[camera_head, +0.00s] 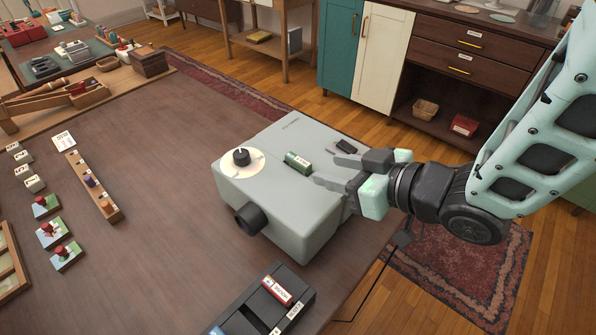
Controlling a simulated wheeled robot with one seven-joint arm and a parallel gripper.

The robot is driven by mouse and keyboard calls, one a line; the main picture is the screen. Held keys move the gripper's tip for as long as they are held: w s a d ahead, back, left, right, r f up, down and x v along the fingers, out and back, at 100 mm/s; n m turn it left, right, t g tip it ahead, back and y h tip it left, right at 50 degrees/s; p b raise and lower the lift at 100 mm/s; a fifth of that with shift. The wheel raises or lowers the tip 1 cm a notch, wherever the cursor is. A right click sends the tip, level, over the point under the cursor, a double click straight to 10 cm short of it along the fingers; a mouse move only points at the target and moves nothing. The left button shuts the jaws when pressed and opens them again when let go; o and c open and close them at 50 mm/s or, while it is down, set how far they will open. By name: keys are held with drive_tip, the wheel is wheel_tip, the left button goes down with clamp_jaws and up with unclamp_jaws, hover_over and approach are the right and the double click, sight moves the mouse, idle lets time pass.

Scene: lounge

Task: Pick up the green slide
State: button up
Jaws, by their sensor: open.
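The green slide (298,162) is a small dark green block with a pale label. It sits on top of a grey projector-like box (262,205) with a round dial and a dark lens. My gripper (325,168) is open and comes in from the right over the top of the box. Its fingers are just right of the green slide, with the slide close to the fingertips. I cannot tell whether a finger touches it.
A dark tray (240,322) with labelled slides, one of them red (276,290), lies at the front. A wooden rack (95,187) and several small blocks stand on the left of the table (150,235). A dark drawer cabinet (455,60) stands behind. The table's middle left is clear.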

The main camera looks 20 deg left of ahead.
sight(302, 162)
drive_tip(key=shift+p+x, duration=0.4)
drive_tip(key=shift+x, duration=3.15)
drive_tip(key=shift+w+d, duration=0.1)
drive_tip(key=shift+w, duration=0.1)
clamp_jaws()
